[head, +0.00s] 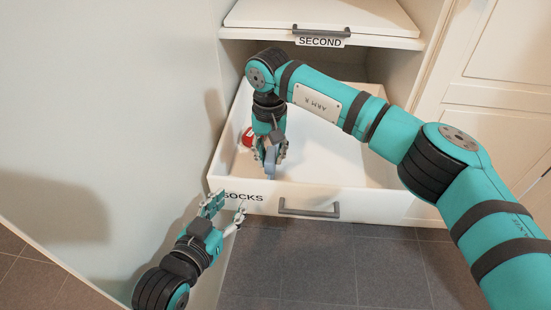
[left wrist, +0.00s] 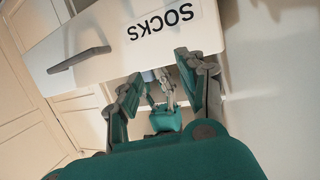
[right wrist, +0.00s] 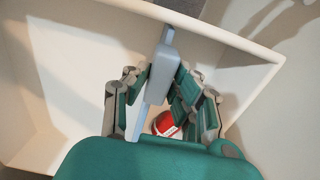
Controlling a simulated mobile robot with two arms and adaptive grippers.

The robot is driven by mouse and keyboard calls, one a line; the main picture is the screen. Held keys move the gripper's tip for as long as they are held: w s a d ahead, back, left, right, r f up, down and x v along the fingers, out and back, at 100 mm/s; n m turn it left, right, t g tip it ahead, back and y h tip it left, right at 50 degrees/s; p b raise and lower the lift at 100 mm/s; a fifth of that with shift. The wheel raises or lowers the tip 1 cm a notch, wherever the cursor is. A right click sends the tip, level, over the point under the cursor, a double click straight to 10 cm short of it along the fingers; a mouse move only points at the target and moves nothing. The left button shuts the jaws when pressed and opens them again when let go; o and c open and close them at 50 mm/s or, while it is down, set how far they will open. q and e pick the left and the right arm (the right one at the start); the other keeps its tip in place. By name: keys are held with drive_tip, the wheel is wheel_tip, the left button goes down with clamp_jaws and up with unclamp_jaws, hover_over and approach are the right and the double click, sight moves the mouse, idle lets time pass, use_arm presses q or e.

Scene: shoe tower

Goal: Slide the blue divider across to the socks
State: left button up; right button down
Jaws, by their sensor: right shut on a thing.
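The blue divider (right wrist: 161,66) is a narrow grey-blue panel inside the open drawer (head: 372,198). It also shows at the front in the head view (head: 270,160). My right gripper (head: 270,152) reaches down into the drawer and is shut on the divider, with fingers on both sides in the right wrist view. The socks (head: 247,137) look like a red and white roll, left of the divider in the head view. They also show in the right wrist view (right wrist: 164,124), partly hidden by my gripper. My left gripper (head: 226,206) is open and empty outside the drawer front, below the SOCKS label.
The drawer front has a grey handle (head: 308,209). A closed-looking drawer marked SECOND (head: 320,41) is above. A pale wall (head: 110,110) stands close on the left. The drawer's right part looks empty where my right arm does not hide it.

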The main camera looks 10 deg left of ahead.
drive_tip(key=shift+a, duration=0.15)
drive_tip(key=c, duration=1.1)
unclamp_jaws()
wheel_tip(320, 180, up, 12)
drive_tip(key=shift+r, duration=0.1)
